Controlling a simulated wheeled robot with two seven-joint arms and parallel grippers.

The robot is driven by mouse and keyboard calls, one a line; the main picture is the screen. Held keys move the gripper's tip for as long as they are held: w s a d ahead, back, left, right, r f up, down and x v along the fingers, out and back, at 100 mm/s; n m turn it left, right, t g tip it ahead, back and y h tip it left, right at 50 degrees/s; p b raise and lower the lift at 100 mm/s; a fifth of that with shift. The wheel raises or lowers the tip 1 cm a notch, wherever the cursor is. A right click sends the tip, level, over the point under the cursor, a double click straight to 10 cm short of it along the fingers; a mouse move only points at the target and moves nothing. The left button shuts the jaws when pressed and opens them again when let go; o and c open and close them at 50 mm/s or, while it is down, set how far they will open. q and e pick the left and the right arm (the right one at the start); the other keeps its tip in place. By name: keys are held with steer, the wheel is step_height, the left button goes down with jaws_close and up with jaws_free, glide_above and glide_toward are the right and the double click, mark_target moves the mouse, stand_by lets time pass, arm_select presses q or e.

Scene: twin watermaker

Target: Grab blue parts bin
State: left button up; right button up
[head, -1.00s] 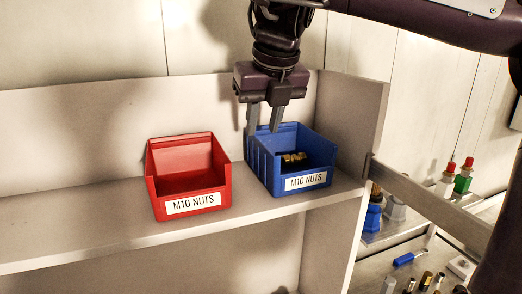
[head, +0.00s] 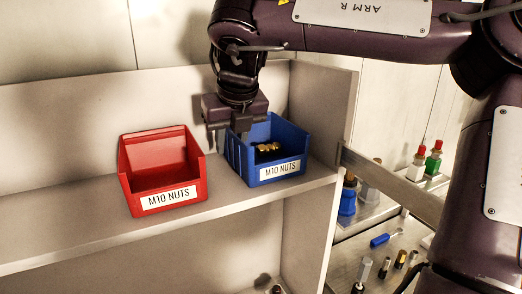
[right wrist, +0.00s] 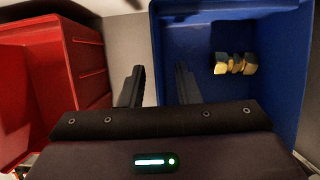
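The blue parts bin (head: 279,172), labelled M10 NUTS, stands upright on the shelf at the right and holds a few brass nuts (head: 267,147). My right gripper (head: 230,139) points down at the bin's left side wall. In the right wrist view the gripper (right wrist: 158,84) is open, with one finger left of the wall and the other over the inside of the blue bin (right wrist: 190,45). The wall lies between them, and I cannot tell whether either finger touches it. The brass nuts (right wrist: 235,64) lie right of the fingers. My left gripper is not in view.
A red bin (head: 163,170), also labelled M10 NUTS and seemingly empty, stands left of the blue bin with a gap between. The shelf (head: 60,231) is clear at the left. Its side panel (head: 322,115) rises close to the blue bin's right.

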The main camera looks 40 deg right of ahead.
steer(key=shift+f, duration=0.25)
steer(key=shift+c, duration=0.4)
jaws_close()
steer(key=shift+s, duration=0.1)
